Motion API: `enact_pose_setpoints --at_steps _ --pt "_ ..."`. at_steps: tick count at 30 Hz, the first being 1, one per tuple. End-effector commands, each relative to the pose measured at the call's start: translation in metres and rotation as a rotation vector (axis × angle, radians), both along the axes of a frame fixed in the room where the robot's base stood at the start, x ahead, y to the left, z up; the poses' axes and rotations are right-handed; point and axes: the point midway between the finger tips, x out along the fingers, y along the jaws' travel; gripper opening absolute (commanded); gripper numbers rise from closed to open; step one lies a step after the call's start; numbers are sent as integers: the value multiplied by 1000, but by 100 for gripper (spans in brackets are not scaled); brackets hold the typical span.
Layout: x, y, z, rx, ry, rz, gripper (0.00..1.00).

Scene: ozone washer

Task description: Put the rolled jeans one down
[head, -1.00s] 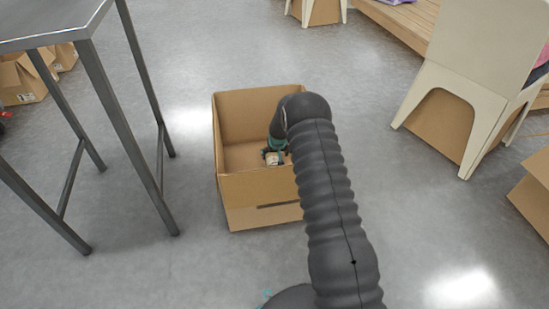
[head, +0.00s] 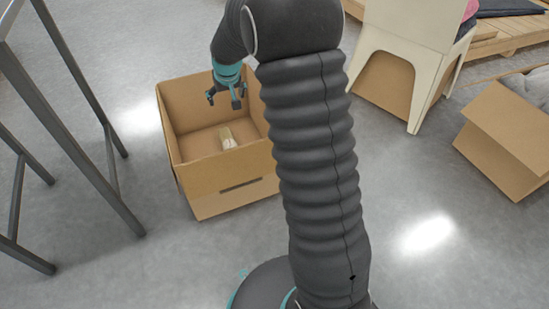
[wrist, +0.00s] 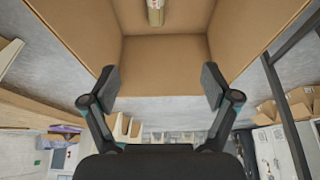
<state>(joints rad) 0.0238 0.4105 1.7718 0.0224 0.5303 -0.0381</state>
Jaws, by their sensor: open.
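The rolled jeans, a small pale beige roll (head: 227,138), lie on the floor of an open cardboard box (head: 225,195) in the head view. The roll also shows at the top edge of the wrist view (wrist: 155,12), partly cut off, inside the box (wrist: 165,50). My gripper (head: 226,98) is above the box opening, near its back wall, apart from the roll. In the wrist view my gripper (wrist: 160,88) has its two fingers spread wide with nothing between them.
A metal table (head: 75,150) stands left of the box. A cream chair (head: 415,60) stands at the upper right, and another cardboard box (head: 510,140) is at the right edge. Grey floor is clear in front of the box.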

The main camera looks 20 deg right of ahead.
Motion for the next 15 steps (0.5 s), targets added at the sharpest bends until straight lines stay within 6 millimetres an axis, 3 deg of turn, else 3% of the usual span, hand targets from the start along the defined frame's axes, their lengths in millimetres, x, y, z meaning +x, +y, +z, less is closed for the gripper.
enact_pose_setpoints --at_steps 1,6,15 --pt "-16 1 21 0 -8 1 87" --pt "-71 4 69 0 -18 1 87" --pt "-177 8 127 0 -34 3 87"
